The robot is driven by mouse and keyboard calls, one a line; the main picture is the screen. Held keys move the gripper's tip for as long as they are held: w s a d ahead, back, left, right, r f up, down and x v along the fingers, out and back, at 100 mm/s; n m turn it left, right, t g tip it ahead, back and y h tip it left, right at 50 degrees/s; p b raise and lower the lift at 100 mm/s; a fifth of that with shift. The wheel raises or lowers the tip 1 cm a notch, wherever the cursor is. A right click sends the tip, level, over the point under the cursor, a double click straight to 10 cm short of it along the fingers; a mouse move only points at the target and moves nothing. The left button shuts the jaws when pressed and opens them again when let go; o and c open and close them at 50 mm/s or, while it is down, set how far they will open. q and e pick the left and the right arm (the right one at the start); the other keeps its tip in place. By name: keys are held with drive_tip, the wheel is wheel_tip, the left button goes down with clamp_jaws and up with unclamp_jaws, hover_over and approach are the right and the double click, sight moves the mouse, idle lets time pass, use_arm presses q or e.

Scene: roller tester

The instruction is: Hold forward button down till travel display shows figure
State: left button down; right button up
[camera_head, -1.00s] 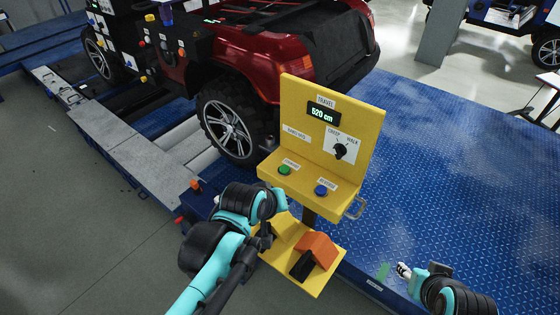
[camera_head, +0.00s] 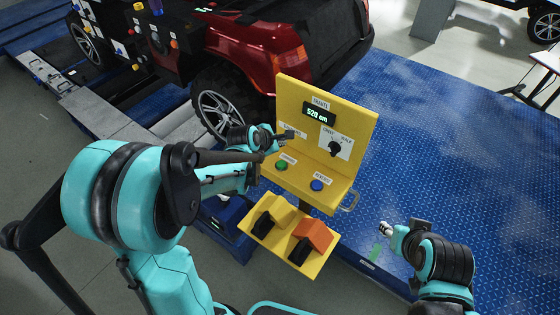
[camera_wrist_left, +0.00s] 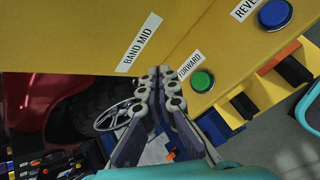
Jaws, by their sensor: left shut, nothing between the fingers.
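The yellow console (camera_head: 290,95) has a travel display (camera_head: 318,115) reading 520 cm. The green forward button (camera_head: 282,165) is on its lower ledge at the left; in the left wrist view the green button (camera_wrist_left: 202,81) is by the FORWARD label. The blue button (camera_head: 317,185) sits to its right and also shows in the wrist view (camera_wrist_left: 275,14). My left gripper (camera_head: 289,135) is shut and empty in front of the panel, above the green button. In the wrist view its fingertips (camera_wrist_left: 160,72) appear apart from that button. My right gripper (camera_head: 386,228) is low at right, its jaws unclear.
A creep/walk knob (camera_head: 335,148) is on the panel's right. Orange (camera_head: 314,235) and yellow (camera_head: 279,210) pedal covers stand on a yellow plate below. A red vehicle (camera_head: 240,50) is behind at left. The blue deck (camera_head: 430,150) at right is largely clear.

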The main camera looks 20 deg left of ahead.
sight(281, 165)
use_arm(q)
drive_tip(key=shift+f, duration=0.1)
wheel_tip(281, 165, down, 9)
drive_tip(key=b, duration=0.7)
drive_tip(key=shift+r, duration=0.2)
drive_tip(key=shift+f, duration=0.15)
idle(1.0)
drive_tip(key=shift+f+b, duration=0.25)
drive_tip(key=shift+b, duration=0.3)
drive_tip(key=shift+f+b, duration=0.45)
drive_tip(key=shift+f, duration=0.05)
idle(0.3)
drive_tip(key=shift+r, duration=0.15)
idle(1.4)
drive_tip(key=shift+r+p, duration=0.7)
drive_tip(key=shift+r, duration=0.1)
